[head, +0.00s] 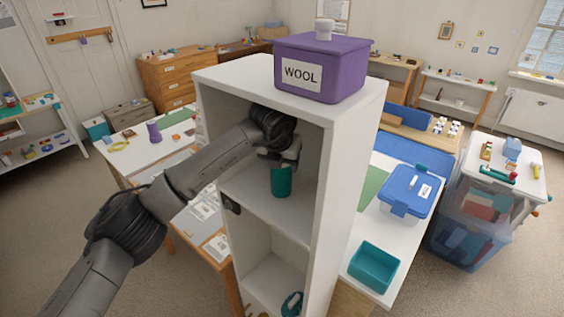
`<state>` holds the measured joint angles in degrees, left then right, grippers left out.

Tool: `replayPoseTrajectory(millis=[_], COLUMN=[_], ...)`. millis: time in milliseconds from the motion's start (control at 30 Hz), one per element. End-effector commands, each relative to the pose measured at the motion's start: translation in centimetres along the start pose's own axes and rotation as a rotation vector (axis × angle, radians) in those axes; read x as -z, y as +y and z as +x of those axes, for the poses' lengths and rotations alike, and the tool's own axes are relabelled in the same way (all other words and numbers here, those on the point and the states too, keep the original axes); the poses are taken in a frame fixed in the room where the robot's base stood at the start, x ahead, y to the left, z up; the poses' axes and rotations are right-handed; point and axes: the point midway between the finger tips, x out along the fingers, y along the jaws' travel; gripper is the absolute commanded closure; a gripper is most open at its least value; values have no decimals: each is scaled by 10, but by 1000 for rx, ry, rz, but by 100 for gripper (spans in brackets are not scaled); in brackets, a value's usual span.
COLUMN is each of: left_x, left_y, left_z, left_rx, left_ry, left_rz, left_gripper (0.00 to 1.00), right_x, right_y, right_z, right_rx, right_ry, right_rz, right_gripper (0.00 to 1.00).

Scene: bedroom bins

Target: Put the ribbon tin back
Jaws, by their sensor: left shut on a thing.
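A teal cylindrical tin (281,183), which I take for the ribbon tin, is upright inside the upper compartment of the white shelf unit (333,180). My left gripper (281,165) reaches in through the open front and is shut on the tin's top. The tin's base is at or just above the compartment floor (262,207); I cannot tell whether it touches. The gripper hides the tin's upper end. My right gripper is not in view.
A purple WOOL bin (335,78) stands on top of the unit. The unit's side walls and top close in around my left arm. A blue-lidded box (402,207) and an open teal bin (373,268) are on the table to the right. A teal item (292,304) is in the lower compartment.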

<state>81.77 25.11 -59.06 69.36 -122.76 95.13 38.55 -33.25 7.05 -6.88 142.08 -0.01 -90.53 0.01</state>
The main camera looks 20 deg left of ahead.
Motion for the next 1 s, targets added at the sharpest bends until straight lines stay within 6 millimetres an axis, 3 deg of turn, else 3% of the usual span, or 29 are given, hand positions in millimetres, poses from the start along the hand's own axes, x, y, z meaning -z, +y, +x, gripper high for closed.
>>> replayPoseTrajectory(millis=[467,500,767,1000], left_x=[5,5,5,4], left_y=[0,0,0,0], left_z=[7,8,7,6], left_rx=[0,0,0,0], left_ry=[1,2,2,2], left_rz=[1,1,1,1], left_gripper=[72,42,17,17], right_x=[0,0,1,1], right_y=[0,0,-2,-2], right_z=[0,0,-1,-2], right_rx=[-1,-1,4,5], right_ry=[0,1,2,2], right_rz=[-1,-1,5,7], right_gripper=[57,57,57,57])
